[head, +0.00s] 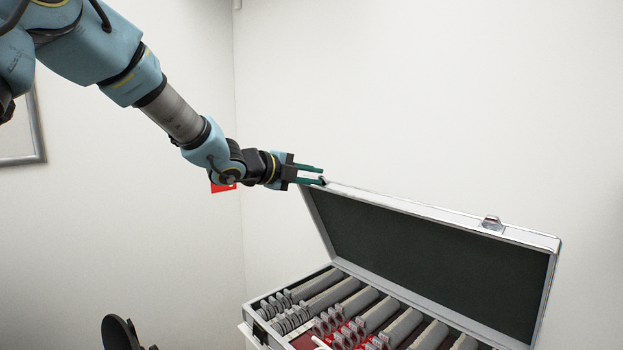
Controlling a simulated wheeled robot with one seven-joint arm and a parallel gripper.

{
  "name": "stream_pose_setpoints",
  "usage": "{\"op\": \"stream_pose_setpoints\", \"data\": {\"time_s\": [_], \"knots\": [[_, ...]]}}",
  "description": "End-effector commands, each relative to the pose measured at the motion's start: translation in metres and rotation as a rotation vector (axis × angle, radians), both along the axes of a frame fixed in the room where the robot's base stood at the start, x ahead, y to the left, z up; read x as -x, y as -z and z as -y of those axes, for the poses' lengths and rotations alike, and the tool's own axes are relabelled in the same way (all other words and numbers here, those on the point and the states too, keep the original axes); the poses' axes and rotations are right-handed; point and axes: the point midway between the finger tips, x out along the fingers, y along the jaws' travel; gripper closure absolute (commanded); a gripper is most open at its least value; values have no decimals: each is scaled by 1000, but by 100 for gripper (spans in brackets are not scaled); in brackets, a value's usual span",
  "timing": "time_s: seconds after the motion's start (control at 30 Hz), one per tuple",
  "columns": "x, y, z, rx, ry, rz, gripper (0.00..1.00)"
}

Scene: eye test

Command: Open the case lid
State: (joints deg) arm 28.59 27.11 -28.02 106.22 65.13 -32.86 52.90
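The silver-edged case (262,325) stands at the lower right. Its lid (430,255) is raised, with the dark lining facing me and the upper edge running from the middle of the view to the right. A metal latch (492,223) sits on that edge towards the right. My gripper (322,175) is at the lid's upper left corner. Its two green fingers are apart, and I see nothing held between them. The lower fingertip is at or very near a small dark fitting on the corner; I cannot tell whether it touches.
Inside the case are rows of grey dividers (355,305) and lenses with grey or red rims (335,318). A black object (118,332) is at the bottom left. A framed panel (40,130) hangs on the left wall. Plain walls stand behind.

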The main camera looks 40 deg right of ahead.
Motion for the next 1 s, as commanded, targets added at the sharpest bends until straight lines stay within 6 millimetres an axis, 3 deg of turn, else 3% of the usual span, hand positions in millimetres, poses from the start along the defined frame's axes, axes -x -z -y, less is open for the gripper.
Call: {"op": "stream_pose_setpoints", "data": {"time_s": [0.43, 1.0], "knots": [[2, 1, 0, -1, 4, -1, 78], [1, -34, -16, 0, 1, 1, 78]]}}
